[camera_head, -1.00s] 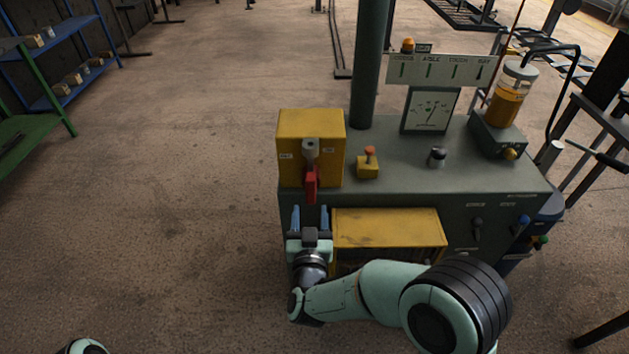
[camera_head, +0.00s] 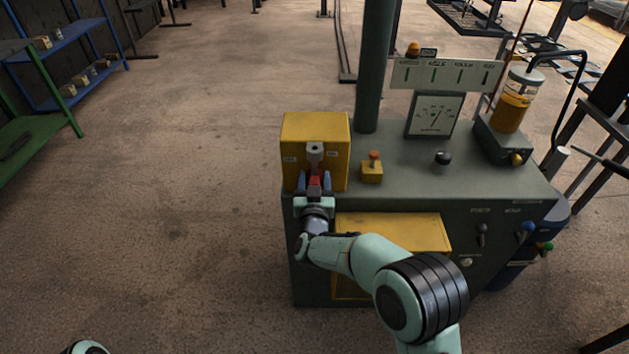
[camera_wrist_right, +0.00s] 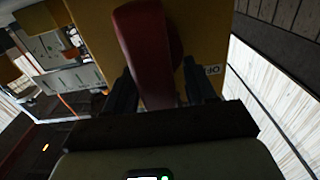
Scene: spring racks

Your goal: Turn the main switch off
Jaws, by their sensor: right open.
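The main switch is a yellow box (camera_head: 301,132) at the left end of the grey-green cabinet. Its red handle (camera_head: 315,181) hangs down from a grey pivot (camera_head: 315,150) on the front face. My right gripper (camera_head: 314,183) is open, with its blue fingers on either side of the handle. In the right wrist view the red handle (camera_wrist_right: 148,50) reaches down between the two dark fingers (camera_wrist_right: 162,92). I cannot tell whether a finger touches it. Only a small edge of my left arm shows at the bottom left of the head view; its gripper is out of frame.
A yellow button box (camera_head: 372,170) and a black knob (camera_head: 443,158) stand on the cabinet top (camera_head: 405,185). A gauge panel (camera_head: 434,115) and green post (camera_head: 373,70) rise behind them. A yellow front panel (camera_head: 400,232) lies below. Floor to the left is clear.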

